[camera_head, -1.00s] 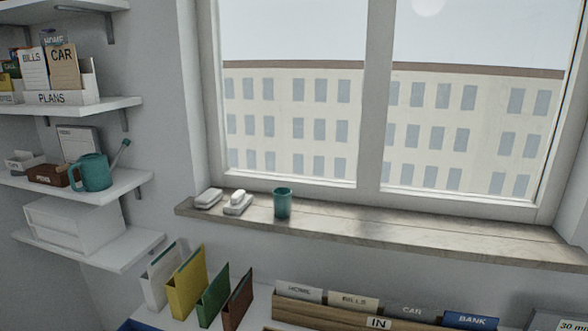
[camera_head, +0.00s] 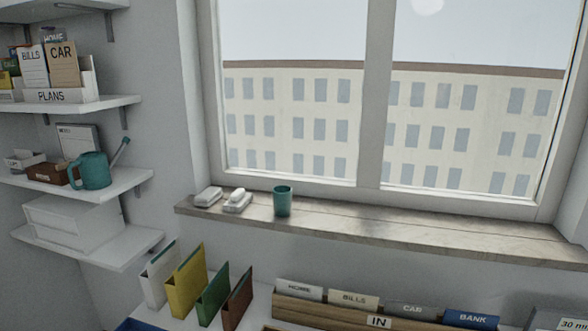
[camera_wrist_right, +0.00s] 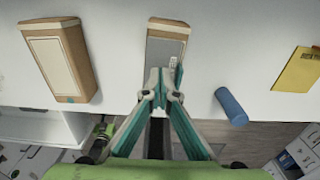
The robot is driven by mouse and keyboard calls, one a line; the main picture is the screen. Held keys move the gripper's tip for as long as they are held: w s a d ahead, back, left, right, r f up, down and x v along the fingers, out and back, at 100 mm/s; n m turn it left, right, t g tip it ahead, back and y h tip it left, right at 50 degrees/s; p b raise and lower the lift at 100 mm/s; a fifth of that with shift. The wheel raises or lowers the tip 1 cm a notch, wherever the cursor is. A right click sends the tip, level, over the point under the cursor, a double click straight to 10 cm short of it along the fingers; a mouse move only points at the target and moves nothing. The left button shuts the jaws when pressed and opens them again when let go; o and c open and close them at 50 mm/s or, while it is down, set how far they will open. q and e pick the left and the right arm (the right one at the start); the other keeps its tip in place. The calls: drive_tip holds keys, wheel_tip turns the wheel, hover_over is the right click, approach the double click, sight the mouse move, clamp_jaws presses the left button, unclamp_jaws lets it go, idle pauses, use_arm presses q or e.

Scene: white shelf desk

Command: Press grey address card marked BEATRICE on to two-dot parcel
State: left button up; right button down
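In the right wrist view, my right gripper (camera_wrist_right: 165,78) has its teal-padded fingers drawn together at the tips. The tips are over the near end of a brown parcel (camera_wrist_right: 168,23). A grey card-like panel (camera_wrist_right: 164,50) covers much of that parcel's top, with a small pale marking by the fingertips. I cannot read a name on it or tell whether the tips touch it. A second brown parcel (camera_wrist_right: 83,60) with a pale panel lies to the left. My left gripper is in no view.
In the head view are upright folders (camera_head: 188,280), a wooden IN rack (camera_head: 340,315) and a teal cup (camera_head: 283,201) on the sill.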

drive_tip(key=shift+f+b, duration=0.3)
drive_tip(key=shift+f, duration=0.15)
drive_tip(key=shift+r, duration=0.1)
idle(0.5)
wheel_tip(320, 180, up, 8)
drive_tip(key=p, duration=0.5)
idle(0.4)
